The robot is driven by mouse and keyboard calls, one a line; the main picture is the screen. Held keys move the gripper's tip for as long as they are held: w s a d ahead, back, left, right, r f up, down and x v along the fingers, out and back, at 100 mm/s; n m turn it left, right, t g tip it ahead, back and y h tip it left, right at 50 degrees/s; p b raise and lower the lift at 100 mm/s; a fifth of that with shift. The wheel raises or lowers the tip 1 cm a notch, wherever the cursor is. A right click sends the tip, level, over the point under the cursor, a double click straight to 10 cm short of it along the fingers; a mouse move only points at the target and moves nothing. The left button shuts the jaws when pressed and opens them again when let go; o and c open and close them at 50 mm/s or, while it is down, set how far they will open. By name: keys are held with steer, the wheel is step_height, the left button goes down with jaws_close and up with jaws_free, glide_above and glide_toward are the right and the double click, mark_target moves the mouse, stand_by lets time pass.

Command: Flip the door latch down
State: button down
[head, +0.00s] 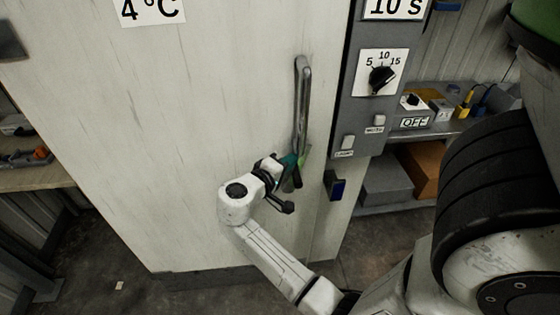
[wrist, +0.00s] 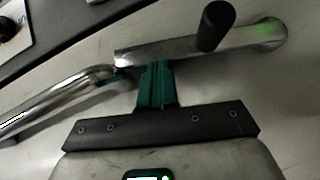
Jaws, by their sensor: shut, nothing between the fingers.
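A pale door (head: 180,120) fills the left and middle of the head view. A long metal handle (head: 302,95) stands upright near its right edge; its curved tube shows at left in the wrist view (wrist: 50,105). Beyond its end, a flat metal bar (wrist: 160,48) with a dark cylindrical knob (wrist: 214,26) shows in the wrist view; this looks like the latch. In the head view my gripper mostly hides that spot. My gripper (head: 291,163) is shut and empty. Its green fingertips (wrist: 157,68) are at the bar's near edge, left of the knob; I cannot tell whether they touch.
A grey control panel (head: 357,120) with a dial (head: 381,78) and switches stands right of the door edge. Shelves with boxes (head: 388,180) are further right. A bench (head: 25,175) stands at far left.

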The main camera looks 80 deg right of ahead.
mark_target(304, 159)
steer(key=shift+s+d+f+m+y, duration=0.1)
steer(key=shift+s+d+m+y, duration=0.15)
steer(key=shift+s, duration=0.5)
steer(key=shift+s+d+f+m+y, duration=0.15)
steer(key=shift+s+d, duration=0.2)
steer(key=shift+s, duration=0.35)
steer(key=shift+r, duration=0.1)
steer(key=shift+w+a, duration=0.1)
steer(key=b+v, duration=0.2)
steer(key=v, duration=0.8)
steer(key=shift+a, duration=0.3)
steer(key=shift+r, duration=0.1)
steer(key=s+a+f+n+t+y, duration=0.2)
steer(key=a+f+n+t+y, duration=0.4)
steer(key=f, duration=0.7)
steer(key=s+a+f+y, duration=0.1)
steer(key=a+f+y, duration=0.1)
steer(key=a+y, duration=0.2)
steer(key=s+a+f+n+y, duration=0.1)
steer(key=a+f+y, duration=0.1)
steer(key=a, duration=0.8)
steer(key=shift+s+a+f+t+y, duration=0.2)
steer(key=shift+s+t+y, duration=0.15)
steer(key=shift+y, duration=0.55)
